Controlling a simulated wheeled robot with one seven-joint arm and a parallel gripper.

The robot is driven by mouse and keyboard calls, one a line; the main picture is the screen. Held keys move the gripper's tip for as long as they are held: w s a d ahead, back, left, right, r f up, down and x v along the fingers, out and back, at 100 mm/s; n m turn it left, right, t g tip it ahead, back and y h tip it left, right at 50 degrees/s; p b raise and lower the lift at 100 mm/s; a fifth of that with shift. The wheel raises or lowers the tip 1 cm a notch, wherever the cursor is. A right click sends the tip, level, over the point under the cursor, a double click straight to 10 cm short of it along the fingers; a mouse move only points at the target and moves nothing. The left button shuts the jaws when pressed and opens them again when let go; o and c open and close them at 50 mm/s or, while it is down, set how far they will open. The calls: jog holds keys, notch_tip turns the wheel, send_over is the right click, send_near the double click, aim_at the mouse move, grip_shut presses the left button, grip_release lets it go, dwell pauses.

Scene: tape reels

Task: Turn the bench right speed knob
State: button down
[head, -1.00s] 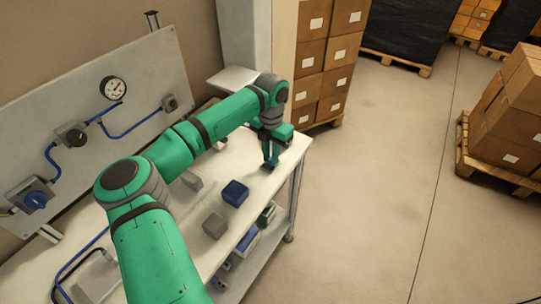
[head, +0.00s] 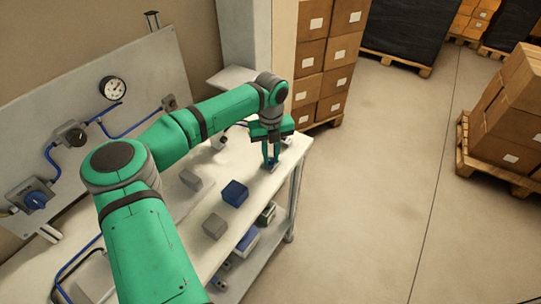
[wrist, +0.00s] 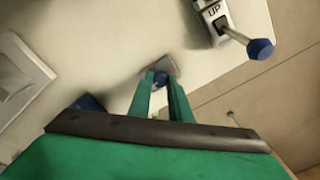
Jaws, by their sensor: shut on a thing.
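The speed knob (wrist: 160,79) shows as a small blue piece between my fingertips in the wrist view, over a small grey base (wrist: 167,65) on the bench top. My gripper (wrist: 160,76) points down and is shut on it, and the fingers hide most of the knob. In the head view my gripper (head: 270,165) is at the right end of the white bench (head: 170,225), close to its edge. The knob's pointer or marks cannot be made out.
A box marked UP (wrist: 213,14) with a blue-tipped lever (wrist: 260,48) stands near my gripper. A blue block (head: 235,193) and grey blocks (head: 214,226) lie on the bench. Open floor lies right.

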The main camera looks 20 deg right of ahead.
aim_at(271, 159)
jog(key=shift+w+d+r+n, duration=0.1)
jog(key=shift+w+r+n, duration=0.1)
jog(key=shift+n, duration=0.5)
jog(key=c, duration=1.9)
grip_release()
jog(key=shift+o, duration=1.3)
jog(key=shift+f, duration=0.1)
jog(key=shift+s, duration=0.1)
notch_tip(271, 159, up, 11)
jog(key=shift+f, duration=0.1)
